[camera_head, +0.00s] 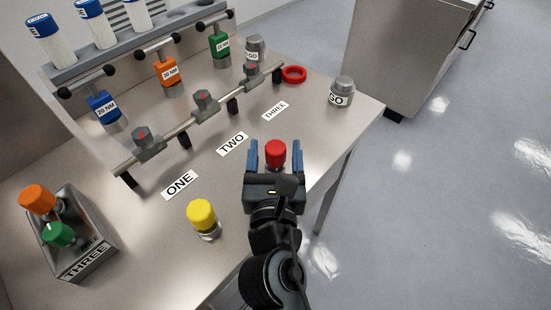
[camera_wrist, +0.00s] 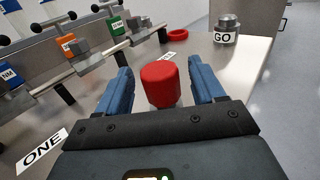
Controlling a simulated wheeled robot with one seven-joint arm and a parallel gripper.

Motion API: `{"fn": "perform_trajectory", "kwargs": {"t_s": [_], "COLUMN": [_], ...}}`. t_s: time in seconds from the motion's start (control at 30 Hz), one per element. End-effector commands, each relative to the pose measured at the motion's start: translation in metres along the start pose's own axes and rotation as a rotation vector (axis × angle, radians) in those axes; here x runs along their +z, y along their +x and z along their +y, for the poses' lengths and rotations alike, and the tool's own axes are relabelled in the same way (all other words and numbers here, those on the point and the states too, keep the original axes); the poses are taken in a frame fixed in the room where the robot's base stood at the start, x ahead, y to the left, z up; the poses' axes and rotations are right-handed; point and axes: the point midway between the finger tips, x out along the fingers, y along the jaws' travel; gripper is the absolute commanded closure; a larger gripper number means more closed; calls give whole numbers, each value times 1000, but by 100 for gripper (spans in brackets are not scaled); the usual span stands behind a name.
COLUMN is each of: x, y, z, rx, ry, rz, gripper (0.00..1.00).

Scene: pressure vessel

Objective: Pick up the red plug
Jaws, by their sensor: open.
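The red plug (camera_head: 275,152) is a short red cylinder standing upright on the metal table, near its right edge. In the wrist view the red plug (camera_wrist: 162,83) shows between the two blue fingers, with a paler metal part below its cap. My gripper (camera_head: 268,150) is open, with one finger on each side of the plug. In the wrist view a gap shows between the plug and both fingers of my gripper (camera_wrist: 163,88). The lowest part of the plug is hidden behind the gripper body.
A yellow plug (camera_head: 202,216) stands to the left. A rail with valves (camera_head: 205,105) runs behind. A red ring (camera_head: 294,74) and a GO weight (camera_head: 341,92) are farther back. A box labelled THREE (camera_head: 85,245) holds orange and green plugs at lower left.

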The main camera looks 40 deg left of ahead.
Motion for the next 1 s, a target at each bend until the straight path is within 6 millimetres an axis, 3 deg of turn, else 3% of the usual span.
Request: {"fn": "perform_trajectory", "kwargs": {"t_s": [0.33, 1.0], "x": [0, 0], "y": [7, 7], "z": [0, 0], "rx": [0, 0], "ry": [0, 1], "rz": [0, 0], "gripper": [34, 98]}}
